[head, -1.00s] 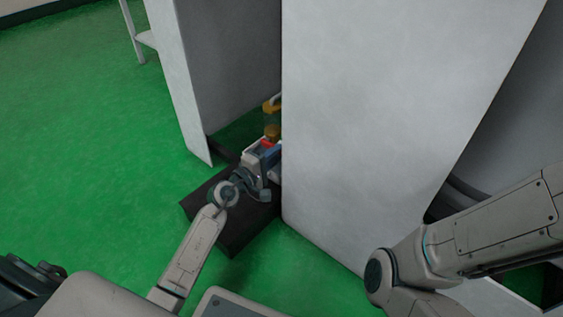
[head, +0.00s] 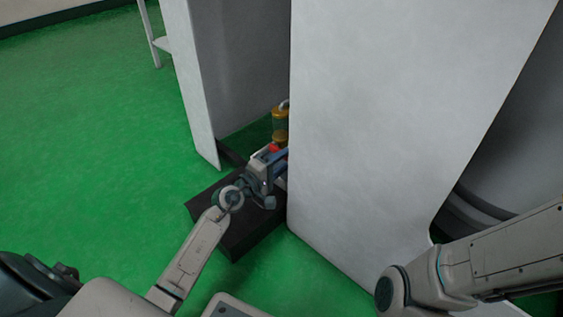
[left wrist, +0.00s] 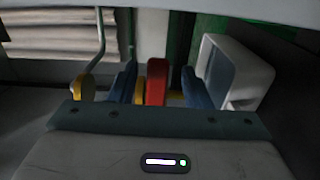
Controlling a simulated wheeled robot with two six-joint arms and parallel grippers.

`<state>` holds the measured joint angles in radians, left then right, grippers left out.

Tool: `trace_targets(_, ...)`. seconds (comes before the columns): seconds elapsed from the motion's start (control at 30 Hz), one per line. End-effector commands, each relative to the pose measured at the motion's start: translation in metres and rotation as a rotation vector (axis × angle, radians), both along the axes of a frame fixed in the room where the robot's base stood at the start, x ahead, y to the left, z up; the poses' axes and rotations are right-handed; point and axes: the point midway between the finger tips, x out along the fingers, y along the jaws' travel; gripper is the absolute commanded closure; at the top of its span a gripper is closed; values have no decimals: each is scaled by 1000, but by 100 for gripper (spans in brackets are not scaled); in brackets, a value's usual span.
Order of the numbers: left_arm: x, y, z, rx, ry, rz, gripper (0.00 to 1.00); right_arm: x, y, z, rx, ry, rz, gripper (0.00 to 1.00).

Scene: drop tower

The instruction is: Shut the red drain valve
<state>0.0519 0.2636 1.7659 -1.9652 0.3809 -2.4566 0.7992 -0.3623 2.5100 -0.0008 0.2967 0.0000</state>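The red drain valve (head: 273,148) shows as a small red spot low in the tower's opening, just past my left gripper (head: 274,161). In the left wrist view the red handle (left wrist: 156,82) stands upright between the two blue fingers of my left gripper (left wrist: 158,86). The fingers are open, with a visible gap on each side of the handle. Yellow parts (left wrist: 175,96) show behind the handle. The valve's lower body is hidden by my gripper. My right arm is at the right of the head view, but its gripper is out of view.
A yellow cylinder (head: 280,124) stands just behind the red valve. A large pale panel (head: 400,110) rises close on the right, and another panel (head: 190,80) stands on the left. A dark plinth (head: 245,225) lies below my left forearm. Green floor (head: 90,140) is clear on the left.

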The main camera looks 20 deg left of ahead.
Motion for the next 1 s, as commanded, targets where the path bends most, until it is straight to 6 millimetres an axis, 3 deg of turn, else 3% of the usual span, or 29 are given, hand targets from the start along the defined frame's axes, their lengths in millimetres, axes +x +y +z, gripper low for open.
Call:
trace_targets(0.23, -9, 3, 1, 0, 0, 0, 56, 0, 0, 4, 0, 0, 0, 56)
trace_targets(0.7, -86, 31, -1, 4, 2, -1, 56, 0, 0, 12, 0, -1, 0, 56)
trace_targets(1.0, -102, 37, 0, 0, 0, 1, 56, 0, 0, 11, 0, -1, 0, 56)
